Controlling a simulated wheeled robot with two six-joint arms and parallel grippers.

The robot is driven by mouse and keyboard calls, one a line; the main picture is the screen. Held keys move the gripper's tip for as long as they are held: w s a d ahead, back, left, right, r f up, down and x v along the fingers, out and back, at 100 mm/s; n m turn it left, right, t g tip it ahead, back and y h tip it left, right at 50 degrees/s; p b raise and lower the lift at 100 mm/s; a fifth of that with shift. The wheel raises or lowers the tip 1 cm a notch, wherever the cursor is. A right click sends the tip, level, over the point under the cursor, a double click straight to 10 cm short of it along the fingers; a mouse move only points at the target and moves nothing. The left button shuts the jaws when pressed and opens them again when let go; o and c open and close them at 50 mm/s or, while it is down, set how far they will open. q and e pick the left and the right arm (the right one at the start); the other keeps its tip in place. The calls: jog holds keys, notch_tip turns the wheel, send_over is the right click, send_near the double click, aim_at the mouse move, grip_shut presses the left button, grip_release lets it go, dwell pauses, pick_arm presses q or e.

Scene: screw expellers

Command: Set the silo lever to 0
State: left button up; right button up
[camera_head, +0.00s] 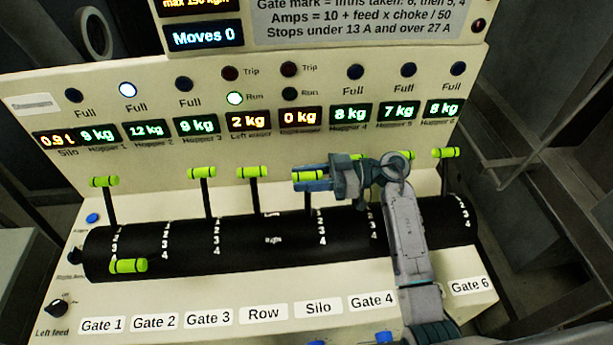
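The silo lever's green handle (307,176) stands upright in the row of levers, above the Silo label (318,308). It sits at about the same height as the neighbouring Row handle (254,172). My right gripper (298,180) reaches in from the right, with its blue-grey fingers above and below the silo handle. I cannot tell whether the fingers press on it. The top of the silo scale is hidden, so its exact mark is unreadable. My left gripper is not in view.
Handles of Gate 1 (103,181), Gate 3 (201,172) and Gate 6 (446,153) stand up. The Gate 2 handle (128,265) is down low. My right arm covers part of the drum (270,240) and the Gate 5 label. Displays (300,118) line the panel above.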

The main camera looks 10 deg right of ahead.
jog(key=shift+o, duration=0.2)
jog(key=shift+d, duration=0.1)
jog(key=shift+d+f, duration=0.1)
jog(key=shift+d, duration=0.2)
jog(key=d+b, duration=0.4)
jog(key=d, duration=0.6)
jog(key=shift+c, duration=0.2)
